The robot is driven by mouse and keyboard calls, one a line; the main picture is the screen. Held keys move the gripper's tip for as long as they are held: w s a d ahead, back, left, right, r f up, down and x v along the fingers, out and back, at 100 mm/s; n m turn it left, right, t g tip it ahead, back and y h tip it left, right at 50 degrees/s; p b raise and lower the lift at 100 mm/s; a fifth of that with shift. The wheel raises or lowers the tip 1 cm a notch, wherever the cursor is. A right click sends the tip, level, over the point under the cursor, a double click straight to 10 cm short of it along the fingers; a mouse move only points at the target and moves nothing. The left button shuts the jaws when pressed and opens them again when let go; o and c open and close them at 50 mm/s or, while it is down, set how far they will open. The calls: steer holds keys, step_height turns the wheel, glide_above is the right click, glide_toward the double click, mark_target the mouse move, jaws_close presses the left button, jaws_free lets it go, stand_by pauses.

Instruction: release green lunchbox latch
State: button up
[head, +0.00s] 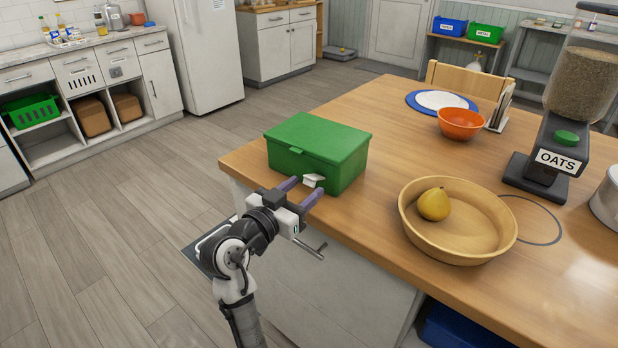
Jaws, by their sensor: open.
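The green lunchbox (318,147) sits with its lid down near the left corner of the wooden table. A small white latch (313,181) is on its front side, low toward the right, and appears to stick out from the front face. My gripper (304,189) is open in front of the box, its two purple fingers pointing at the front face. The fingers lie on either side of the latch, one to the left and one to the right. I cannot tell whether they touch the latch or the box.
A wooden bowl (480,233) with a yellow pear (434,204) stands to the right on the table (370,210). Behind are an orange bowl (461,124), a blue-rimmed plate (419,105) and an oats dispenser (549,160). The tabletop between lunchbox and wooden bowl is clear.

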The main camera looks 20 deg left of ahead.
steer(key=shift+x, duration=1.5)
